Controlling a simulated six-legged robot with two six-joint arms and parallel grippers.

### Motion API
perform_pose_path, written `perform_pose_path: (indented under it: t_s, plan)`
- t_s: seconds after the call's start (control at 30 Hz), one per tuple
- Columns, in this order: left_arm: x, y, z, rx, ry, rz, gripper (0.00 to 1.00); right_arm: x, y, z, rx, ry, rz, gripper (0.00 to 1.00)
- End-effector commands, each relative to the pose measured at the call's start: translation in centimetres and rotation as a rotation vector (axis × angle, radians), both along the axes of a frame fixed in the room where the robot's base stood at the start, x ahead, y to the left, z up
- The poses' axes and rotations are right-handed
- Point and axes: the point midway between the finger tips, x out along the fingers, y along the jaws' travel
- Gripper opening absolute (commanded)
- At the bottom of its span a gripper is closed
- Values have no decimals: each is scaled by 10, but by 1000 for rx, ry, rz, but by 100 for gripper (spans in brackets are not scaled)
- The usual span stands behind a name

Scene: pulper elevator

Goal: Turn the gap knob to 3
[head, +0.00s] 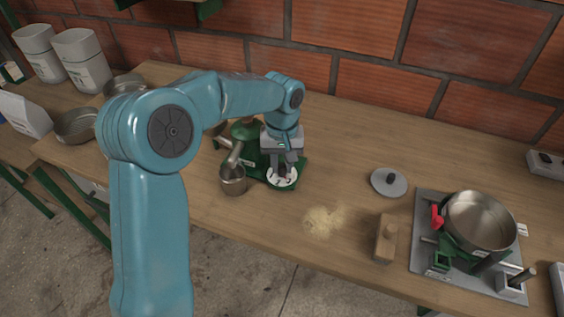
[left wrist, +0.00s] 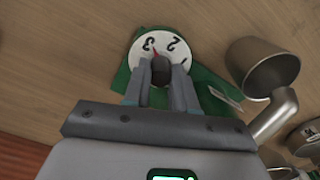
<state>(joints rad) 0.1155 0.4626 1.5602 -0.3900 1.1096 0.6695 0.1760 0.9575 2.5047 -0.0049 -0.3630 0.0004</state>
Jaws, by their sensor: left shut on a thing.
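The gap knob (left wrist: 161,72) is a dark knob on a white numbered dial (left wrist: 140,58) on the green pulper base. In the left wrist view a red pointer shows close beside the 3, on the side towards the 2. The 1 is farther right. My left gripper (left wrist: 160,80) is shut on the knob from above, with one finger on each side. In the head view the dial (head: 284,184) lies under my left gripper (head: 282,172), at the right of the green pulper (head: 246,130). The knob is mostly hidden there. My right gripper is not in view.
A metal cup (head: 233,182) stands under the pulper's spout. To the right are some pale grounds (head: 322,219), a grey lid (head: 389,182), a wooden block (head: 385,240) and a pan (head: 480,220) on a grey plate. Metal bowls (head: 76,125) stand at left.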

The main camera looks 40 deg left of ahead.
Motion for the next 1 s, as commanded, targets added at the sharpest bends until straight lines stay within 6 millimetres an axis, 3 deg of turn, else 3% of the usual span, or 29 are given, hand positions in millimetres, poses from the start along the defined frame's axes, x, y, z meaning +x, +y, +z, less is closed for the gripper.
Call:
perform_pose_path:
  t_s: [0.33,0.9,0.93,1.0]
  plan:
    - [1,1,2,1,-5,139,0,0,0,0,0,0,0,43]
    - [1,1,2,1,-6,166,0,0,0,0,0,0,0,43]
    - [1,1,2,1,-6,166,36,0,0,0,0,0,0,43]
    - [1,1,2,1,-5,165,52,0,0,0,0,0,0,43]
